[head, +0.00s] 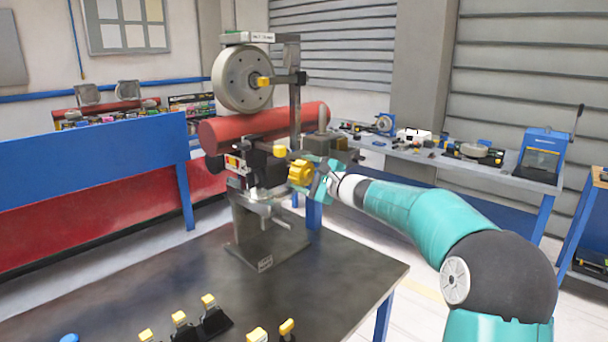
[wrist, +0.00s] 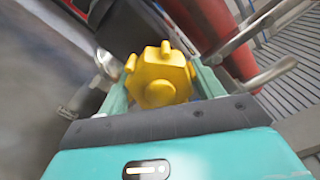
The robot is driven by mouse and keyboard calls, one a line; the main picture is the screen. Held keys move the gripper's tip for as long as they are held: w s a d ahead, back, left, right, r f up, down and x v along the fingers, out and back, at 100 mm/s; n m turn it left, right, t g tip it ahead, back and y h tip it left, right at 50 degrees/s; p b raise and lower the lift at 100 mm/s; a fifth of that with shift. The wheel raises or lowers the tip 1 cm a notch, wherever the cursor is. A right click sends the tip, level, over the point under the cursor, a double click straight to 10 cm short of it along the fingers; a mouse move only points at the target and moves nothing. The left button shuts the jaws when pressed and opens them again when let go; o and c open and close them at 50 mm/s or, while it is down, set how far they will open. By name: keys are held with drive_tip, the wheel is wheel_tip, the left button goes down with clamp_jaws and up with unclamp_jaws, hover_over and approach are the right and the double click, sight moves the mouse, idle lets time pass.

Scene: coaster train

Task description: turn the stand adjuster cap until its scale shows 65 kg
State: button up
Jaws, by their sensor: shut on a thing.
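The yellow lobed adjuster cap (head: 301,173) is on the right side of the stand (head: 265,225), which stands upright on the dark table. The cap also shows large in the wrist view (wrist: 160,75), between the teal fingers. My gripper (head: 318,178) reaches in from the right and is shut on the cap. In the wrist view my gripper (wrist: 165,95) has a finger on each side of it. A scale reading cannot be made out in either view.
A grey wheel (head: 243,79) and a red cylinder (head: 262,126) are above the cap on the stand. Several yellow-topped clamps (head: 208,315) lie at the front of the table (head: 345,262). A blue barrier (head: 90,165) is at left, a workbench (head: 450,165) at back right.

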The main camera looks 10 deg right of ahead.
drive_tip(key=m, duration=0.3)
drive_tip(key=shift+d+m, duration=0.1)
drive_tip(key=shift+m, duration=2)
drive_tip(key=o, duration=1)
drive_tip(key=shift+s, duration=0.1)
drive_tip(key=v, duration=1.3)
drive_tip(key=shift+s+d, duration=0.2)
drive_tip(key=shift+s, duration=0.05)
